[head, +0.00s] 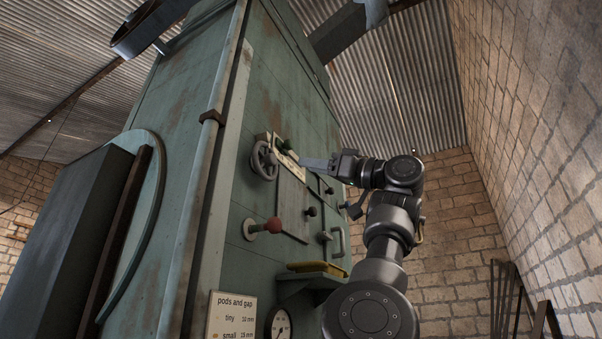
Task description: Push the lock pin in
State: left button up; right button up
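A tall green machine cabinet (265,95) fills the middle of the head view. Its face carries a grey handwheel (263,160) beside a pale plate (287,162), with a small dark knob (286,144) at the plate's upper edge. I cannot tell which small fitting is the lock pin. My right gripper (304,162) comes in from the right, its fingers pointing left at the plate. The fingertips are at or just in front of the plate; contact cannot be told. The fingers overlap edge-on, so their opening is hidden. My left gripper is not in view.
A red knob on a lever (272,225), several dark knobs, a handle (339,241) and a yellow-topped shelf (317,269) sit lower on the face. A gauge (280,325) and a sign (230,317) are below. A brick wall (540,130) stands at right.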

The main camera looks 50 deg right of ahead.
aim_at(273, 224)
jog(key=z, duration=1.3)
